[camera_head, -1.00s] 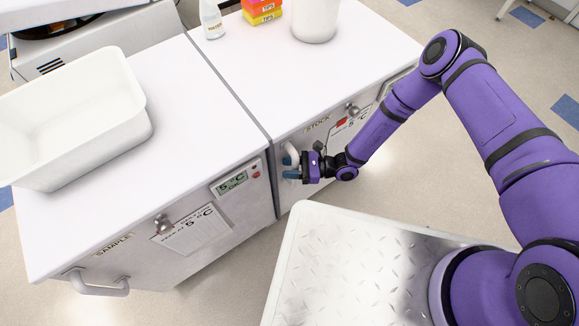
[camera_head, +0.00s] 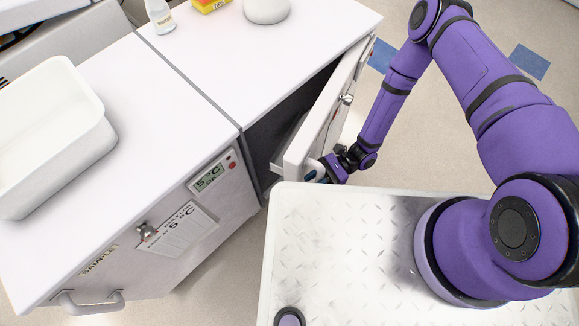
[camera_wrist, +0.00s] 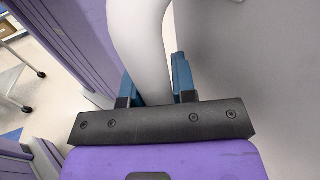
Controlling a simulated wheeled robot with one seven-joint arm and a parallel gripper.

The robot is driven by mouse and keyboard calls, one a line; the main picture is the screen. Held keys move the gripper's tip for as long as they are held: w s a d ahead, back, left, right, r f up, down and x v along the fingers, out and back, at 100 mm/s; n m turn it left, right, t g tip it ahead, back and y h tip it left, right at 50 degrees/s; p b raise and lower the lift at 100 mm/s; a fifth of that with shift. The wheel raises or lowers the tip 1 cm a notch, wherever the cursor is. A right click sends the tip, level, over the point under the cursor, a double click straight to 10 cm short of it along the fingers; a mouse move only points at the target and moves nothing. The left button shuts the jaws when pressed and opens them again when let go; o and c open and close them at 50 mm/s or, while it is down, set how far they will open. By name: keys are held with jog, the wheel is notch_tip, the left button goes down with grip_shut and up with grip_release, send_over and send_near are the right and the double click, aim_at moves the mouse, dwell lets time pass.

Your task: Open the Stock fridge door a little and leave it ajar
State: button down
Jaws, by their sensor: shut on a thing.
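The Stock fridge (camera_head: 262,62) is the right-hand white unit under the counter. My gripper (camera_head: 322,170) is at the door's near edge, shut on the door handle. In the wrist view the pale curved handle (camera_wrist: 141,50) runs between the blue fingers (camera_wrist: 160,85), with the grey door face (camera_wrist: 245,60) beside it. The handle is mostly hidden by my gripper in the head view.
The Sample fridge (camera_head: 150,235) stands to the left, closed, with a white tub (camera_head: 60,130) on top. A bottle (camera_head: 159,15), a yellow tip box (camera_head: 210,4) and a white container (camera_head: 266,9) stand on the Stock fridge. Floor is clear right of the door.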

jog(key=s+d+g, duration=0.1)
jog(key=s+d, duration=0.1)
jog(key=d, duration=0.9)
jog(key=shift+s+n+h, duration=0.15)
jog(key=shift+n+h, duration=0.15)
jog(key=shift+n, duration=0.1)
jog(key=shift+f, duration=0.1)
jog(key=c, duration=1.2)
grip_release()
jog(key=v, duration=1)
jog(key=shift+d, duration=0.35)
jog(key=shift+w, duration=0.2)
